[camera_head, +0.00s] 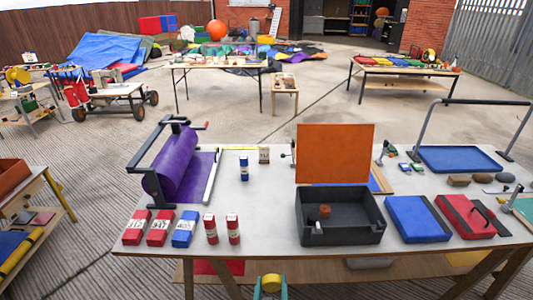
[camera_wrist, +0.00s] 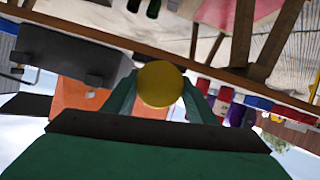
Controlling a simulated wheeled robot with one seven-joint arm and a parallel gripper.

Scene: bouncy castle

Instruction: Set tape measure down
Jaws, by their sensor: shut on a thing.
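The tape measure appears as a round yellow disc (camera_head: 271,283) at the bottom middle of the head view. It also shows in the middle of the wrist view (camera_wrist: 160,84). My gripper (camera_head: 270,279) has green fingers, one on each side of the yellow disc, and is shut on it. The gripper is in front of the near edge of the white-topped table (camera_head: 265,225), apart from the tabletop. The fingers also show in the wrist view (camera_wrist: 158,92), where the scene looks upside down. The disc's far side is hidden.
On the table stand a purple roller (camera_head: 175,165), red and blue boxes, small bottles, an open dark box (camera_head: 340,236) with an orange lid (camera_head: 335,153), a blue case (camera_head: 417,219) and a red case (camera_head: 466,216). Bare tabletop lies between the bottles and the dark box.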

